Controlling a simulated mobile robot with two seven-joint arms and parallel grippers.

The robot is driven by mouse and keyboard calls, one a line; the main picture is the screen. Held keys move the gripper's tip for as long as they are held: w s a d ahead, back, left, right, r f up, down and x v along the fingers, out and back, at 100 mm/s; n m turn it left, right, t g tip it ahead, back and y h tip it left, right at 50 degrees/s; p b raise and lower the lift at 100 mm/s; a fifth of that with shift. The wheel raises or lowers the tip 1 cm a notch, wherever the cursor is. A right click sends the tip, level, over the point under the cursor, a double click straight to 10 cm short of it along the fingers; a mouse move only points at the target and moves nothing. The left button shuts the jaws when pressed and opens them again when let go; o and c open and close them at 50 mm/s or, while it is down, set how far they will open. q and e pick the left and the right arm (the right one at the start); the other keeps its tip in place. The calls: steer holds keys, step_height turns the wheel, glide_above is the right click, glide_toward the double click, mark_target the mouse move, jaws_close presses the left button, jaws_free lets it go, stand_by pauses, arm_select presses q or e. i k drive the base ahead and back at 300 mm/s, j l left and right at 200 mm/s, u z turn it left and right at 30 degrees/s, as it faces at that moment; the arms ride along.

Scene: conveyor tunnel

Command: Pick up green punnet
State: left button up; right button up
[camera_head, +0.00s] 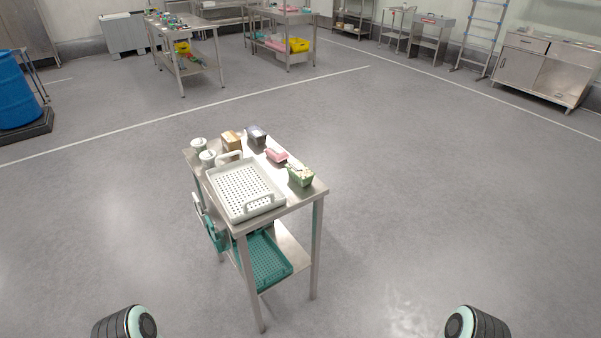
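The green punnet (301,177) stands upright near the right corner of a small steel table (315,190). Something pale shows at its top, too small to make out. A pink punnet (276,156) sits just behind it to the left, and a white perforated tray (222,199) with raised handles is to its left. At the bottom edge, rounded dark ends with pale rings show at the left and right; these are parts of my arms. Neither gripper's fingers are in view, and nothing is touching the green punnet.
A brown box (231,141), a dark container (257,135) and two white tubs (207,157) stand at the table's back. A teal crate (272,262) is on its lower shelf. Open floor surrounds the table. A blue drum (15,95) stands far left.

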mark_target(303, 175)
steer(key=u, duration=0.45)
steer(key=i+l+u, duration=0.1)
steer(key=u, duration=0.3)
steer(key=l+u, duration=0.6)
steer(key=u, duration=0.25)
steer(key=l+u, duration=0.25)
steer(key=l, duration=0.3)
steer(key=k+l+u, duration=0.2)
steer(key=l, duration=0.3)
steer(key=i, duration=0.1)
